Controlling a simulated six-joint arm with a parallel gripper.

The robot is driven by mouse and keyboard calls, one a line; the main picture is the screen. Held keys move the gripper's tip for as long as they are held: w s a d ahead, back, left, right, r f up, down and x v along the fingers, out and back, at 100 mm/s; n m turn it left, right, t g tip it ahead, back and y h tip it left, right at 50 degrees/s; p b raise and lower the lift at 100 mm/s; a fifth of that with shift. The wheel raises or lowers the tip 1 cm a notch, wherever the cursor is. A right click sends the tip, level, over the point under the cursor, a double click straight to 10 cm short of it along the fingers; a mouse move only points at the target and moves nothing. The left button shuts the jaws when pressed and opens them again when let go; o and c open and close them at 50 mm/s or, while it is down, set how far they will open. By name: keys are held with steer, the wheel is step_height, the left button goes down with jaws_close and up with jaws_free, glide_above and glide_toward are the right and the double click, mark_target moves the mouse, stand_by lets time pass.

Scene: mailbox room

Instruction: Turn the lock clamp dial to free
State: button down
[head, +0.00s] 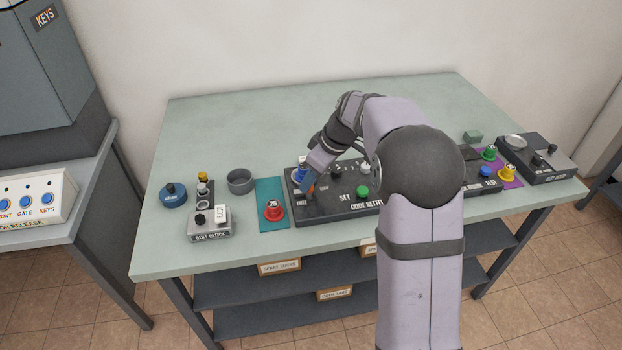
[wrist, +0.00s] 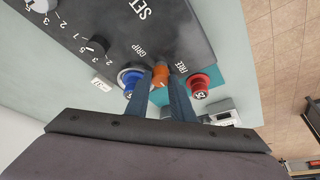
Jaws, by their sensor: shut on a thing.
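The dark code setting board (head: 335,208) lies on the table, with an orange dial (wrist: 160,75) at its left end. In the wrist view the dial sits between the words GRIP and FREE; which one it points to is hard to tell. My gripper (wrist: 163,80) is shut on the dial, one finger on each side. In the head view my gripper (head: 309,187) is over the board's left end and largely covers the dial. A blue lock (wrist: 130,78) stands in a round pale clamp beside the dial, close to one finger.
A red lock (head: 273,210) stands on a teal mat (head: 268,190) left of the board. A bolt block (head: 212,226), an empty grey cup (head: 240,181) and a blue round piece (head: 173,195) are farther left. The table's back is clear.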

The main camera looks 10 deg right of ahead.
steer(key=c, duration=1.5)
jaws_free()
steer(key=shift+c, duration=0.2)
steer(key=v, duration=0.7)
steer(key=shift+r, duration=0.2)
steer(key=shift+s, duration=0.1)
steer(key=s+f+m, duration=0.1)
steer(key=s+f, duration=0.1)
steer(key=s, duration=0.2)
steer(key=s+f+m+g+h, duration=0.1)
steer(key=s+f+m, duration=0.1)
steer(key=s, duration=0.2)
steer(key=s+a+f+m, duration=0.1)
steer(key=s+f, duration=0.1)
steer(key=s, duration=0.1)
steer(key=shift+s+f+m+g+h, duration=0.3)
steer(key=shift+s+g+h, duration=0.1)
steer(key=s+f+m+g+h, duration=0.15)
steer(key=s+f+m, duration=0.4)
steer(key=s, duration=1.05)
step_height(320, 180, up, 10)
steer(key=p, duration=1.1)
steer(key=shift+d+r+n+p, duration=0.2)
steer(key=shift+d+n+p, duration=0.05)
steer(key=shift+n+p, duration=0.2)
